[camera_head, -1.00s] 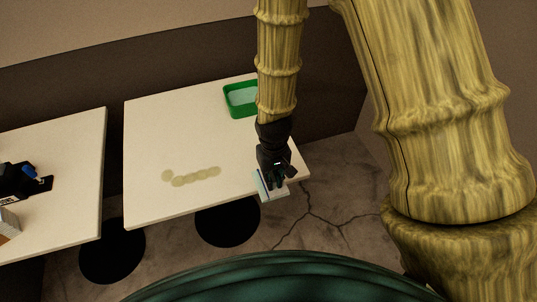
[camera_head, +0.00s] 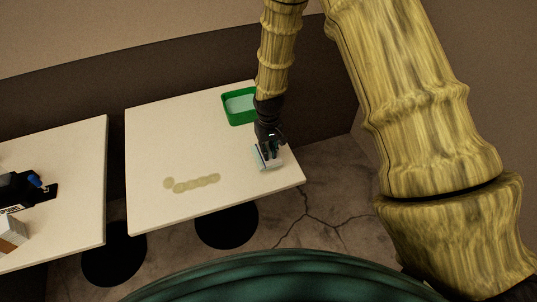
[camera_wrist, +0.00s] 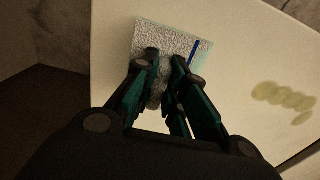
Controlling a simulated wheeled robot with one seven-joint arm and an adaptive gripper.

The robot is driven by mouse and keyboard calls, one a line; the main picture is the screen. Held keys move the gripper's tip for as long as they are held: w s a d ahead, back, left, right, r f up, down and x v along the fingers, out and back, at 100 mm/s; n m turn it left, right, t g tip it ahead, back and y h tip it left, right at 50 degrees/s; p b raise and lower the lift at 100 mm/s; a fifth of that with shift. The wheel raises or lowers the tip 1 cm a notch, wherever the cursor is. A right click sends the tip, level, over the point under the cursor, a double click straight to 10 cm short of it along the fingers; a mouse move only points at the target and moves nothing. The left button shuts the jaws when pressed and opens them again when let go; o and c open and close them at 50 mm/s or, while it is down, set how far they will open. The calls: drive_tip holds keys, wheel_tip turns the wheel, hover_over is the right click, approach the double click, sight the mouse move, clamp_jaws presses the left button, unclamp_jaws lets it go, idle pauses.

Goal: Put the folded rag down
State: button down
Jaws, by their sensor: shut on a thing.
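The folded rag (camera_head: 262,160) is a small pale blue-grey square with a dark blue stripe. In the head view it is at the right part of the white table (camera_head: 150,135). In the wrist view the rag (camera_wrist: 174,35) has a crinkled, textured top, and my gripper (camera_wrist: 165,75) is over it with its fingers shut on it. In the head view my gripper (camera_head: 268,150) points down at the rag and partly hides it. I cannot tell whether the rag touches the tabletop.
A green tray (camera_head: 228,115) with pale contents stands at the table's back right corner. A row of yellowish smears (camera_head: 195,184) marks the table left of the rag. A second table (camera_head: 75,150) at the left holds a black device (camera_head: 35,192) and a box (camera_head: 12,230).

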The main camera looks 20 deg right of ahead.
sight(269, 150)
drive_tip(key=shift+f+p, duration=0.7)
drive_tip(key=shift+f, duration=0.95)
drive_tip(key=shift+f, duration=0.1)
drive_tip(key=c, duration=1.5)
unclamp_jaws()
drive_tip(key=shift+o, duration=0.2)
drive_tip(key=shift+r+b, duration=1.8)
drive_tip(key=shift+r, duration=4.3)
